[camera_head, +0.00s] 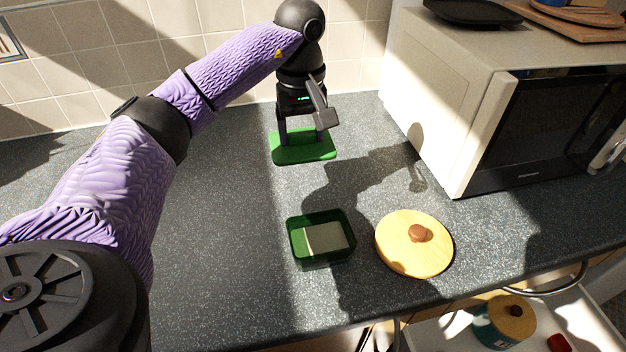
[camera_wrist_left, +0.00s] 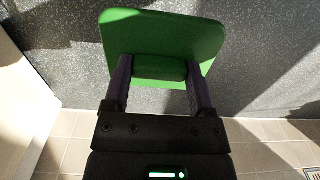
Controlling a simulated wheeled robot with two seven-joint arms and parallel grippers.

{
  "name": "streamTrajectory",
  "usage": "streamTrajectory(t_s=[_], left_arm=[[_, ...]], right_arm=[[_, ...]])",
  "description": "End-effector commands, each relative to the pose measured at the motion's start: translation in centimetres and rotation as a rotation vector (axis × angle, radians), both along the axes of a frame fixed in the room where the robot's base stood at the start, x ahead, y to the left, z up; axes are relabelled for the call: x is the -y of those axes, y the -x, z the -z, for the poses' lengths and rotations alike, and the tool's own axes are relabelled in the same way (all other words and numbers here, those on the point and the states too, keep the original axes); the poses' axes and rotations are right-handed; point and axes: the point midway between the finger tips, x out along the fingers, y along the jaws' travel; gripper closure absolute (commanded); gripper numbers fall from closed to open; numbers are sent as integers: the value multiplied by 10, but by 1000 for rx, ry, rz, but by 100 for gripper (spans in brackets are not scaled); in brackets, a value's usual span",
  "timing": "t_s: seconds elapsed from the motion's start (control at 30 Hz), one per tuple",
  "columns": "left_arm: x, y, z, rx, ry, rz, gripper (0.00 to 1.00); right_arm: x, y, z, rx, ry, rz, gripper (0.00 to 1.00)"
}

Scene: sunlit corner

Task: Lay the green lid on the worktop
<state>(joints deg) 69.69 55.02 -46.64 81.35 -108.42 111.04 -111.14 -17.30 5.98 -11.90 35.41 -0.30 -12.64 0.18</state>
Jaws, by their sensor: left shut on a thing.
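The green lid (camera_head: 304,152) is a flat rounded rectangle at the back of the worktop (camera_head: 230,215). My left gripper (camera_head: 302,138) is above it, pointing down. In the left wrist view the fingers are shut on the raised green grip of the lid (camera_wrist_left: 165,32). The lid looks level and at or close to the worktop; I cannot tell whether it touches. The dark green box (camera_head: 322,255) stands open nearer the front, with a pale block (camera_head: 325,238) inside. My right gripper is not in view.
A round yellow wooden lid (camera_head: 400,250) with a brown knob lies right of the box. A microwave (camera_head: 480,120) stands at the back right, and a tiled wall (camera_head: 90,60) runs behind. Below right, an open drawer (camera_head: 450,335) holds a teal pot (camera_head: 498,325). The worktop left of the box is clear.

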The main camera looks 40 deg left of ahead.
Motion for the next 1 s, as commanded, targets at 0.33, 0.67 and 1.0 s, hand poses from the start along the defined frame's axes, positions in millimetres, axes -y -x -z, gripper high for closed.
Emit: streamTrajectory(t_s=[0.33, 0.67, 1.0], left_arm=[[-21, -2, 65, 1, 12, -3, 84], [-20, -2, 108, 4, 12, -3, 84], [-20, -2, 108, 5, 12, -3, 11]], right_arm=[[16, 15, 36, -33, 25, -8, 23], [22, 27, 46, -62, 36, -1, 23], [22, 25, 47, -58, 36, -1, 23]])
